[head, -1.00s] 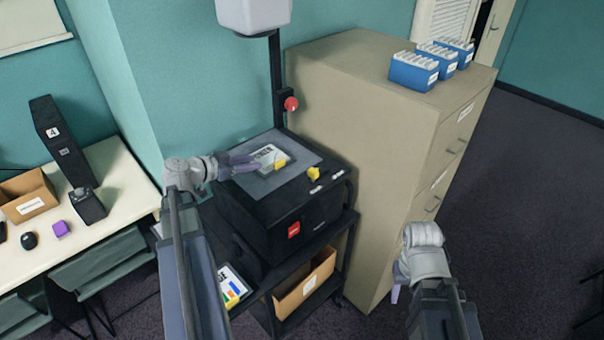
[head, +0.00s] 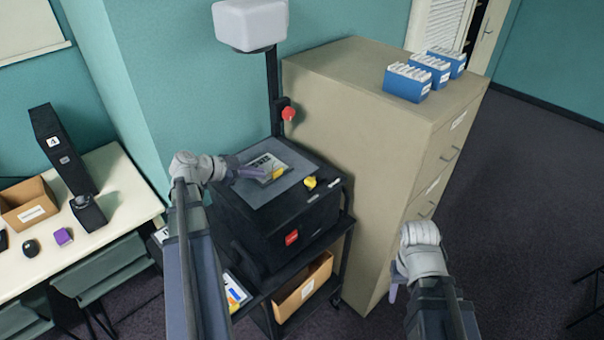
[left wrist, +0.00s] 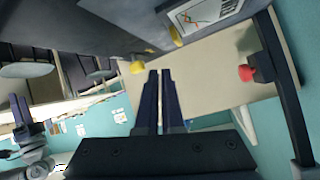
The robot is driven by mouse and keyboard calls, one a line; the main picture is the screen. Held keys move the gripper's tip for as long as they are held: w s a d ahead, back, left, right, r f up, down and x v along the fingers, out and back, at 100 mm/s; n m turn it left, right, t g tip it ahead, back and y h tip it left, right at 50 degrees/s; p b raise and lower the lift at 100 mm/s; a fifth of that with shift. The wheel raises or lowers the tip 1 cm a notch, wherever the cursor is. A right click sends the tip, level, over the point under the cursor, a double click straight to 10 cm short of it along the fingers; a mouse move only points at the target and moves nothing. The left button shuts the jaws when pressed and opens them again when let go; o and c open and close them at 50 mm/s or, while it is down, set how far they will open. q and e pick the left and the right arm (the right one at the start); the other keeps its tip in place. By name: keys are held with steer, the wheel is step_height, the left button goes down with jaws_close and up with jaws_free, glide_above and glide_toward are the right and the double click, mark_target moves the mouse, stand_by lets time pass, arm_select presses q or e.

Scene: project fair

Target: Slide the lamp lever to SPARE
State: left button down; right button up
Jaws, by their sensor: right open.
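The overhead projector (head: 284,222) is a black box on a cart. A yellow knob (head: 310,182), seemingly the lamp lever, sticks up near the front right of its top; it also shows in the left wrist view (left wrist: 137,67). Small white labels lie near it, too small to read. My left gripper (head: 262,175) is over the projector's grey stage, left of the knob and apart from it. In the left wrist view its fingers (left wrist: 160,72) are close together with nothing between them. My right gripper (head: 394,291) hangs open by the cabinet, partly hidden by its wrist.
A printed sheet (head: 272,161) with a second yellow piece (head: 279,172) lies on the stage. A post with a red knob (head: 288,114) rises behind, carrying a white head (head: 249,24). A beige cabinet (head: 355,125) closely flanks the projector's right. A white table (head: 118,190) stands left.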

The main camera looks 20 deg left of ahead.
mark_target(310, 185)
arm_select(q)
steer(key=d+r+m+g+p, duration=0.1)
steer(key=m+g+p, duration=0.1)
steer(key=m, duration=0.1)
steer(key=d+r+m+g+p, duration=0.1)
steer(key=d+m+g+p, duration=0.1)
steer(key=m+p, duration=0.1)
steer(key=d+r+m+g+p, duration=0.1)
steer(key=m+g+p, duration=0.1)
steer(key=m, duration=0.3)
steer(key=shift+s+d+r, duration=0.15)
steer(key=shift+s, duration=0.25)
arm_select(e)
step_height(310, 185, up, 9)
steer(key=shift+r, duration=0.2)
arm_select(q)
steer(key=b+x, duration=0.8)
steer(key=x, duration=0.2)
steer(key=shift+d+f, duration=0.15)
steer(key=shift+f, duration=0.15)
steer(key=shift+w+d+r, duration=0.2)
steer(key=shift+w, duration=0.4)
steer(key=shift+w+d+r, duration=0.2)
steer(key=shift+w, duration=0.35)
steer(key=shift+w+d, duration=0.3)
steer(key=shift+w, duration=0.35)
arm_select(e)
step_height(310, 185, down, 8)
